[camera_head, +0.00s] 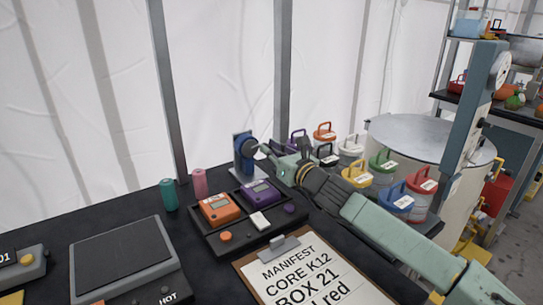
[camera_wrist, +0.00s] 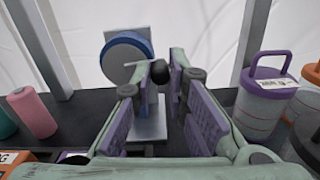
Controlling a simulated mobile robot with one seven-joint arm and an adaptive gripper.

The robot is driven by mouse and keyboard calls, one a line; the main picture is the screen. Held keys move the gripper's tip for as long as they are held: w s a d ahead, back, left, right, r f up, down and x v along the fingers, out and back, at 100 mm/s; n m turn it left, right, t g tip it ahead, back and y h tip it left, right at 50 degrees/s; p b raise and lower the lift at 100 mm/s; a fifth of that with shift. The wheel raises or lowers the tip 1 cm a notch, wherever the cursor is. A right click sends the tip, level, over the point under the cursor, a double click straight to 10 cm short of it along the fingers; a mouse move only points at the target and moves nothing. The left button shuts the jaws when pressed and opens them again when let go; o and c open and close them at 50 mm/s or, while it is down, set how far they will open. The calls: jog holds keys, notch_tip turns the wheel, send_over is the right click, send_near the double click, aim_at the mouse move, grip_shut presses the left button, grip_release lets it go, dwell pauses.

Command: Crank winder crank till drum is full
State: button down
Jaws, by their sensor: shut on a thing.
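The winder (camera_head: 241,152) stands at the back of the black table, a blue upright with a round drum. In the wrist view its drum (camera_wrist: 124,58) shows as a grey disc with a blue rim, left of my fingers, on a grey base plate. My gripper (camera_head: 265,149) reaches the winder from the right. In the wrist view my gripper (camera_wrist: 164,72) has its fingertips closed around the black crank knob (camera_wrist: 160,71). The crank arm is mostly hidden behind the fingers. I cannot tell how full the drum is.
Pink (camera_head: 200,184) and teal (camera_head: 169,195) spools stand left of the winder. A tray with orange (camera_head: 219,209) and purple (camera_head: 261,193) meters lies in front. Several lidded canisters, one purple-topped (camera_wrist: 268,88), crowd the right. A clipboard (camera_head: 308,280) lies below my arm.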

dwell(0.3)
jog(key=c, duration=1.6)
grip_release()
jog(key=shift+o, duration=0.2)
jog(key=v, duration=1.2)
